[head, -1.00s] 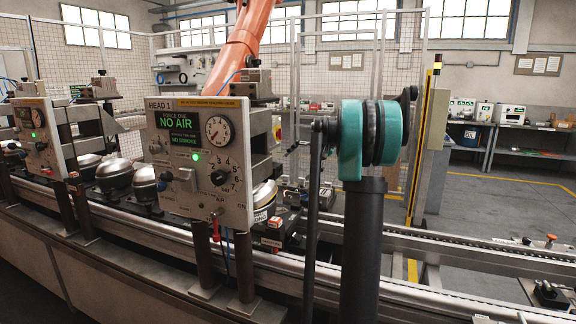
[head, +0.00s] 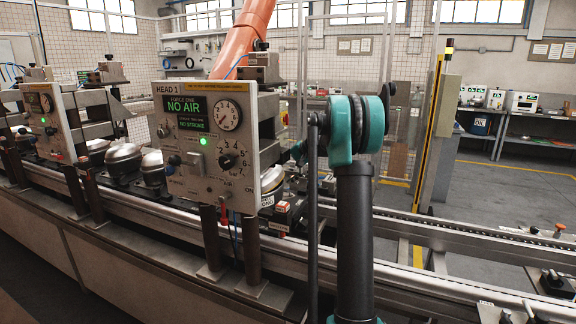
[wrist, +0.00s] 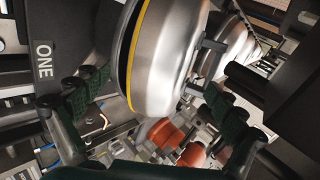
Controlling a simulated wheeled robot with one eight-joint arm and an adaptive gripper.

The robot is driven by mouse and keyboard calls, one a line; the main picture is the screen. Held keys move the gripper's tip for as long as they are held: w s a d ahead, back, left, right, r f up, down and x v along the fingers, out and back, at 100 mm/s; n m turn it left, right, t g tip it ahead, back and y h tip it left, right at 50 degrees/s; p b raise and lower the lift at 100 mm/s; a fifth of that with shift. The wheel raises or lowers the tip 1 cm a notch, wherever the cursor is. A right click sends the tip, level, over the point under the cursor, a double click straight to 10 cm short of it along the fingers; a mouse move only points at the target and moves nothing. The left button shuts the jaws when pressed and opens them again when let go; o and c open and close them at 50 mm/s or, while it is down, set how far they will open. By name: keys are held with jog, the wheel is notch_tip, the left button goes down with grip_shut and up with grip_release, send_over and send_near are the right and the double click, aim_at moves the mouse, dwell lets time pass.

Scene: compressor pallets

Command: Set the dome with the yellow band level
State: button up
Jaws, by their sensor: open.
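The dome with the yellow band (wrist: 165,60) is a brushed silver shell at the top middle of the wrist view. Its yellow band runs along its left edge, beside a dark gap and a dark block marked ONE (wrist: 43,62). The wrist view is turned, so I cannot tell how far the dome tilts.
More silver domes (head: 124,160) stand along the line to the left. Orange-red parts (wrist: 165,132) lie beneath my gripper in the wrist view. The conveyor rail (head: 440,275) runs to the right.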

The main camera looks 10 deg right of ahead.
aim_at(274, 170)
jog(key=shift+x, duration=1.25)
jog(key=shift+c, duration=0.2)
jog(key=c, duration=2)
jog(key=shift+r, duration=0.55)
jog(key=shift+c, duration=0.3)
jog(key=shift+a+f+t+y, duration=0.1)
jog(key=shift+a+t+y, duration=0.1)
jog(key=shift+y, duration=0.4)
jog(key=shift+a+t+y, duration=0.15)
jog(key=shift+t+y, duration=0.05)
jog(key=shift+y, duration=0.4)
jog(key=shift+c, duration=0.4)
jog(key=shift+a+t+y, duration=0.25)
jog(key=shift+y, duration=0.5)
jog(key=shift+a+t+y, duration=0.25)
jog(key=shift+a+y, duration=0.05)
jog(key=shift+y, duration=0.45)
